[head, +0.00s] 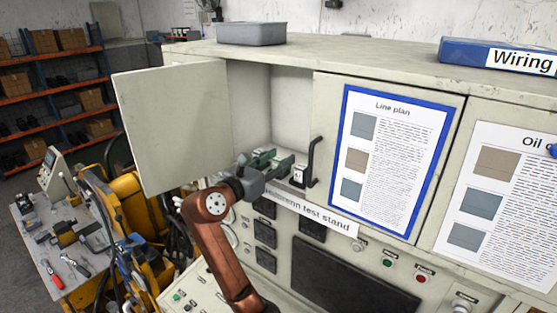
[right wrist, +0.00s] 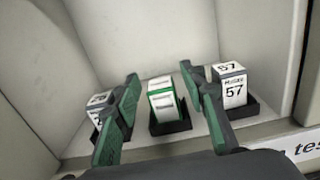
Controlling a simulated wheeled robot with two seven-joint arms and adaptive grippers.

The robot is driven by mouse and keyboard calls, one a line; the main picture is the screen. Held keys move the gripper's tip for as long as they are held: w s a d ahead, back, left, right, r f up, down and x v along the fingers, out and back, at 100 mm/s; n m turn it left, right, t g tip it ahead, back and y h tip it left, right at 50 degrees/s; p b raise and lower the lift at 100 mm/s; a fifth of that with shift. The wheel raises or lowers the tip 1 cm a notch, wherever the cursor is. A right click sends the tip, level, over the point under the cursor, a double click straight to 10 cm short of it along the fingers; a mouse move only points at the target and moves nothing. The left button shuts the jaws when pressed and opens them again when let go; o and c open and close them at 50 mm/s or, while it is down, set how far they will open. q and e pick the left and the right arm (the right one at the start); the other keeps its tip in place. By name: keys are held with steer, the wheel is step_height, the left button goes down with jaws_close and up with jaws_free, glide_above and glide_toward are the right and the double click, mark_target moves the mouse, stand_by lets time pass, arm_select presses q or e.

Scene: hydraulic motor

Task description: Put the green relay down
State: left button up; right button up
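The green relay (right wrist: 163,98) is a white block with green edges. In the right wrist view it stands upright in the middle black socket (right wrist: 171,126) on the cabinet floor. My right gripper (right wrist: 160,75) is open, with one green-padded finger on each side of the relay and visible gaps between. In the head view my right gripper (head: 270,162) reaches into the open cabinet, and I cannot clearly tell the relay from the fingers there. My left gripper is not in view.
A white block marked 57 (right wrist: 232,88) stands in a socket right of the right finger. Another white block (right wrist: 98,103) is partly hidden behind the left finger. The cabinet door (head: 170,125) hangs open to the left. A grey bin (head: 252,34) sits on top.

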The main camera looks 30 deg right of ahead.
steer(key=shift+s+a, duration=0.1)
steer(key=shift+a, duration=0.15)
steer(key=b+v, duration=0.4)
steer(key=v, duration=0.7)
steer(key=shift+a, duration=0.3)
steer(key=shift+s+d, duration=0.1)
